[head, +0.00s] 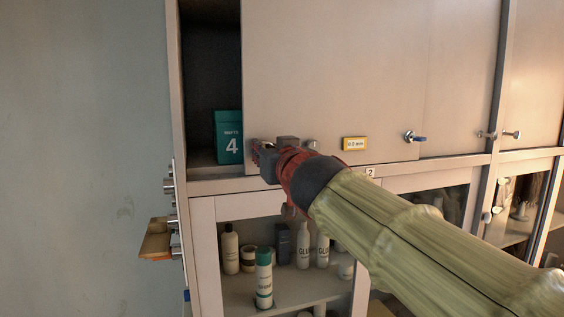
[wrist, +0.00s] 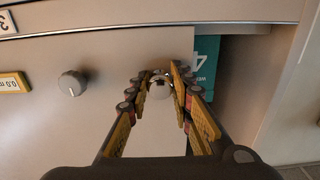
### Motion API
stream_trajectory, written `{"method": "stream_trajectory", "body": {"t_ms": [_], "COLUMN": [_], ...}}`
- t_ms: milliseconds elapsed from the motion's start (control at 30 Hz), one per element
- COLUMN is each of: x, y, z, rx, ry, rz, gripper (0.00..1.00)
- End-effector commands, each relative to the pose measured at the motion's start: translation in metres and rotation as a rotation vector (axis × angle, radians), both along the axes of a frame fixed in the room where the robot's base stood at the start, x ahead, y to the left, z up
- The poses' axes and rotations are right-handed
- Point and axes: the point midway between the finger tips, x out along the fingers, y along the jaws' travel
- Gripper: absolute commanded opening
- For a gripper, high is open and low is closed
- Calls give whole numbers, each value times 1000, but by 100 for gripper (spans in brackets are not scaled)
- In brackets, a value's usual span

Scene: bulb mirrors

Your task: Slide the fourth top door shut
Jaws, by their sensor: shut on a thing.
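A beige sliding top door (head: 330,70) covers most of the upper cabinet and leaves an open gap at its left. The same door (wrist: 70,130) fills much of the wrist view, with the gap on the right there. My gripper (head: 264,160) is at the door's lower left corner. In the wrist view my gripper (wrist: 166,86) is shut on a small round knob (wrist: 160,90) near the door's edge. The fingers hide part of the knob. A teal box (head: 228,136) marked 4 stands in the gap; it also shows in the wrist view (wrist: 206,68).
Another knob (head: 312,145) and a yellow label (head: 355,143) are on the door to the right of my gripper. Below, a glass-fronted cupboard holds bottles (head: 264,278). A wooden ledge (head: 157,243) juts out at the left side.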

Motion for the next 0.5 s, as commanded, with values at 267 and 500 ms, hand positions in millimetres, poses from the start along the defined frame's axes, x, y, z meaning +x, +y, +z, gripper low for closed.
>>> {"method": "stream_trajectory", "body": {"t_ms": [267, 500], "x": [-15, -28], "y": [47, 88], "z": [-8, -7], "rx": [2, 2], "ry": [-3, -2], "rz": [7, 5], "gripper": [0, 0]}}
